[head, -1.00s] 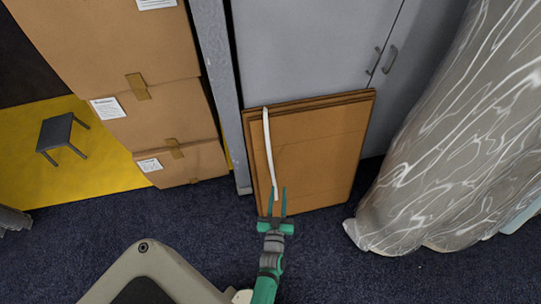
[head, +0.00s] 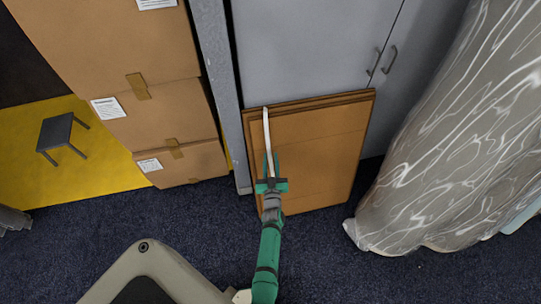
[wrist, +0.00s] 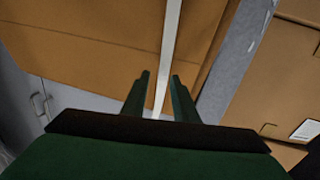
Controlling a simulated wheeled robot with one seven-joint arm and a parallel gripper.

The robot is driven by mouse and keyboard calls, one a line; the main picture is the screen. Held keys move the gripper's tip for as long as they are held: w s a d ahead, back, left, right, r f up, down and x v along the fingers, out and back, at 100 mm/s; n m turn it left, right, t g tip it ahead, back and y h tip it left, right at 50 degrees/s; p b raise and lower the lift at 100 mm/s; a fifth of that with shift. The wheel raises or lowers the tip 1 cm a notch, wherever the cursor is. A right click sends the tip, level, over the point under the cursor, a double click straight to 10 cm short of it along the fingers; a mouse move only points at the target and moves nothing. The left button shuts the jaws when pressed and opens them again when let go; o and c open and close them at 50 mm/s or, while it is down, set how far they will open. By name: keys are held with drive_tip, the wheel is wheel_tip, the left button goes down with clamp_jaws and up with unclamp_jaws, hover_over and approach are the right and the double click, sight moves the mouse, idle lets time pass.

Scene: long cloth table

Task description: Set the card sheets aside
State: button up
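The brown card sheets (head: 325,150) stand as a leaning stack against the grey cabinet doors, and they fill much of the wrist view (wrist: 90,55). A long white strip (head: 267,125) runs down the front of the stack near its left edge. My green gripper (head: 271,158) is in front of the sheets at the strip's lower part. In the wrist view its two fingers (wrist: 160,78) are apart, with the white strip (wrist: 171,30) passing between them. A gap shows beside the strip, so the fingers do not look closed on it. The strip's lower end is hidden by my gripper.
Grey cabinet doors (head: 310,50) with handles stand behind. A grey post (head: 217,80) is just left of the sheets, and stacked cardboard boxes (head: 165,115) stand beyond it. Dark blue carpet (head: 330,250) in front is clear.

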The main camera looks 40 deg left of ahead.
drive_tip(key=shift+x, duration=1.15)
drive_tip(key=shift+c, duration=0.2)
clamp_jaws()
drive_tip(key=shift+d, duration=0.1)
idle(0.4)
